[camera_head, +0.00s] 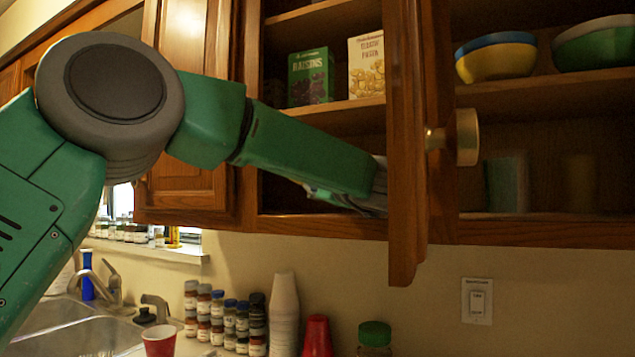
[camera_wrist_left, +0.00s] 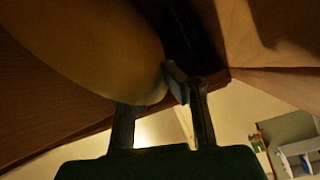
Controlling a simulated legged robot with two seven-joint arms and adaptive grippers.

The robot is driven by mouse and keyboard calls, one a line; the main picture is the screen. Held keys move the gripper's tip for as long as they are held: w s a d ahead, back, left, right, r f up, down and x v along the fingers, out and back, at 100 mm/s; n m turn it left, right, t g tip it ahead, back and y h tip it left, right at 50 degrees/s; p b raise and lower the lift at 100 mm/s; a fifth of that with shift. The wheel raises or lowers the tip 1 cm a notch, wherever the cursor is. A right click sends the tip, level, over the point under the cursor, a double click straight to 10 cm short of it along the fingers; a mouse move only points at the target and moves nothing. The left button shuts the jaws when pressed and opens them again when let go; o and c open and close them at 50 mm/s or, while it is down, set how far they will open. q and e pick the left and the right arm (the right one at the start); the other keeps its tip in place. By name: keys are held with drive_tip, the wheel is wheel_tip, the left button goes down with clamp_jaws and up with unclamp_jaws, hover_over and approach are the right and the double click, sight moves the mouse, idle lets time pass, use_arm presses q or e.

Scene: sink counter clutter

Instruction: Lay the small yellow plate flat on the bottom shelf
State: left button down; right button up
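In the left wrist view a smooth, dim yellow rounded thing, seemingly the small yellow plate (camera_wrist_left: 85,45), fills the upper left. My left gripper (camera_wrist_left: 150,85) is at its rim. The right-hand finger's pad meets the rim; the other finger's tip is hidden behind the plate, so I cannot tell whether it is gripped. In the head view my left gripper (camera_head: 375,200) reaches into the cabinet just above the bottom shelf (camera_head: 320,226). Its fingertips and the plate are hidden behind the open door there. My right gripper is not in view.
The open cabinet door (camera_head: 404,140) stands close beside my left gripper. Raisins (camera_head: 311,77) and pasta (camera_head: 367,66) boxes stand on the shelf above. Bowls (camera_head: 497,58) sit on the right upper shelf. Dim items (camera_head: 507,183) stand low on the right. Jars and cups line the counter.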

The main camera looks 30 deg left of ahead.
sight(317, 216)
use_arm(q)
drive_tip(key=shift+m+h, duration=0.4)
drive_tip(key=shift+m, duration=0.5)
drive_tip(key=f, duration=0.5)
drive_tip(key=shift+w+d+f, duration=0.25)
drive_tip(key=c, duration=1.6)
unclamp_jaws()
drive_tip(key=shift+c, duration=0.2)
drive_tip(key=shift+n+y, duration=0.4)
drive_tip(key=shift+n, duration=0.4)
drive_tip(key=r, duration=1.4)
drive_tip(key=shift+s+a+r, duration=0.25)
drive_tip(key=shift+a, duration=0.1)
drive_tip(key=shift+w+d+r, duration=0.15)
drive_tip(key=shift+d+r, duration=0.25)
drive_tip(key=shift+r, duration=0.05)
drive_tip(key=shift+a, duration=0.1)
drive_tip(key=shift+a, duration=0.35)
drive_tip(key=shift+f, duration=0.1)
